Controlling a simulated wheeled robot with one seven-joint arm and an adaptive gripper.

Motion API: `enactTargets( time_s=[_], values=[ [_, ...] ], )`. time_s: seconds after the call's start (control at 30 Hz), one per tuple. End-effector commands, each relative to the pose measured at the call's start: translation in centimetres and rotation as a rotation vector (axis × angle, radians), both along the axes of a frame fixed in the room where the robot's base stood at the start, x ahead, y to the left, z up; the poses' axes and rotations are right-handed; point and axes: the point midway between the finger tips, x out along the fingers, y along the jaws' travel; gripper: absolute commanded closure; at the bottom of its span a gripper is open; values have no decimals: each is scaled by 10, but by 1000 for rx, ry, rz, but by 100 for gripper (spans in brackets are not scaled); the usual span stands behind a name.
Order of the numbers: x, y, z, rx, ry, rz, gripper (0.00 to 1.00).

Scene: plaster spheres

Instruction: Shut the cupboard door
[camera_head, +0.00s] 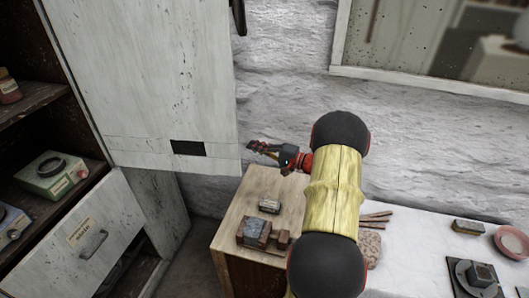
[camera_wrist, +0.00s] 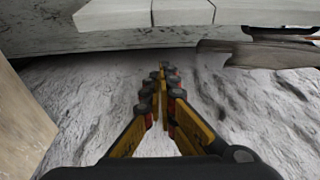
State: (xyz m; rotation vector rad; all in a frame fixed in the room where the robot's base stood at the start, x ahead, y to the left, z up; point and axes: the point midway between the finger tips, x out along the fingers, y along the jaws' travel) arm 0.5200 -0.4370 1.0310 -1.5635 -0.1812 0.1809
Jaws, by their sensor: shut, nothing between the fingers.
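The white, worn cupboard door (camera_head: 145,75) stands open in the head view, with the shelves exposed to its left. It has a dark rectangle near its bottom edge and a black handle (camera_head: 238,15) at the upper right edge. My gripper (camera_head: 252,146) is just right of the door's lower right edge, in front of the rough wall. I cannot tell whether it touches the door. In the wrist view, my gripper's fingers (camera_wrist: 163,72) meet at the tips with nothing between them. A pale panel edge (camera_wrist: 145,14) crosses the top there; I cannot tell which part it is.
A wooden bench (camera_head: 233,215) with small blocks stands below my arm, beside a white worktop (camera_head: 420,245). A scale-like device (camera_head: 52,173) sits on the cupboard shelf. A lower white front with a handle (camera_head: 94,244) stands out below the door. A framed window (camera_head: 430,40) is at upper right.

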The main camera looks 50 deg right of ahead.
Motion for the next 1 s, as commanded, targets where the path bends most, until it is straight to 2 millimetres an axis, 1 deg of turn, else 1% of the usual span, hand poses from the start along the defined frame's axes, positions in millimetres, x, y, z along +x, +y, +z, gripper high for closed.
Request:
enactTargets(
  time_s=[0.03, 0.17, 0.2, 0.3, 0.5, 1.0],
  values=[
    [11, 4, -1, -1, -1, 3, 100],
    [34, 10, -1, 1, -1, 3, 100],
    [25, 15, 0, 1, 0, 0, 100],
    [18, 26, 0, 0, 0, -1, 100],
    [9, 39, 0, 1, 1, -1, 100],
    [7, 42, 0, 1, 0, -4, 100]
  ],
)
